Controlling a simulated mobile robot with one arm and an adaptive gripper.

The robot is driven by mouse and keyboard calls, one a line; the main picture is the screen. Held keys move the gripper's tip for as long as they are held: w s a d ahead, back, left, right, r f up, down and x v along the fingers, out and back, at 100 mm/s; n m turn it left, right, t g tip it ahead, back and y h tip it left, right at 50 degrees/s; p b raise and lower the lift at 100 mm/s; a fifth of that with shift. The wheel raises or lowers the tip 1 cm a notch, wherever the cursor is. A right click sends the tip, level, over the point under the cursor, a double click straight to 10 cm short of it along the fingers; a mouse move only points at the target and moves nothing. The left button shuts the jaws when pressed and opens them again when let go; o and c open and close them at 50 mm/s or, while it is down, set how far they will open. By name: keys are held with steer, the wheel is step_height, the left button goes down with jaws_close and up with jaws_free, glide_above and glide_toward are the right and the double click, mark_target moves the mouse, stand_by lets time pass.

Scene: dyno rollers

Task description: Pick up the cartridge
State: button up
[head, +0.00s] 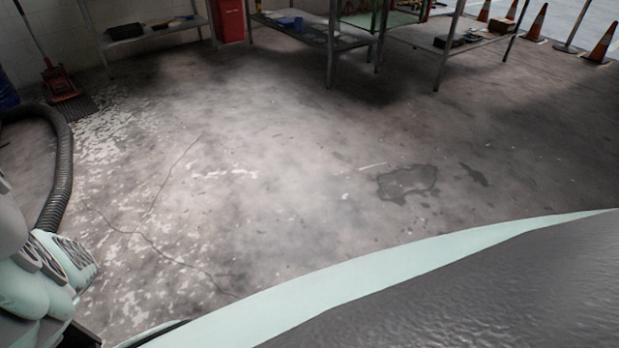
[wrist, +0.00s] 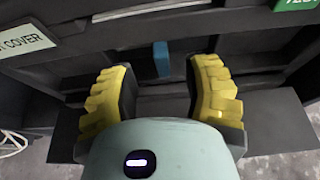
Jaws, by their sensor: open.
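My gripper (wrist: 160,68) is open in the wrist view, with its yellow ridged fingers wide apart and nothing between their pads in contact. A small blue upright block (wrist: 161,59), which looks like the cartridge, shows between the two fingertips, with clear gaps to both sides. It stands at a dark shelf-like structure (wrist: 232,44); how far it is beyond the fingertips I cannot tell. Neither the block nor the gripper can be made out in the head view.
A white label reading "COVER" (wrist: 25,40) and a green label (wrist: 295,4) sit on the dark structure. In the head view, metal shelving (head: 335,42), a black hose (head: 62,160) and orange cones (head: 601,45) surround open concrete floor (head: 270,150).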

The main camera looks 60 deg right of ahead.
steer(key=b+x, duration=0.2)
steer(key=x, duration=0.2)
steer(key=shift+w, duration=0.15)
steer(key=shift+a, duration=0.2)
steer(key=shift+o, duration=0.4)
steer(key=shift+d, duration=0.1)
jaws_close()
steer(key=shift+w+r, duration=0.1)
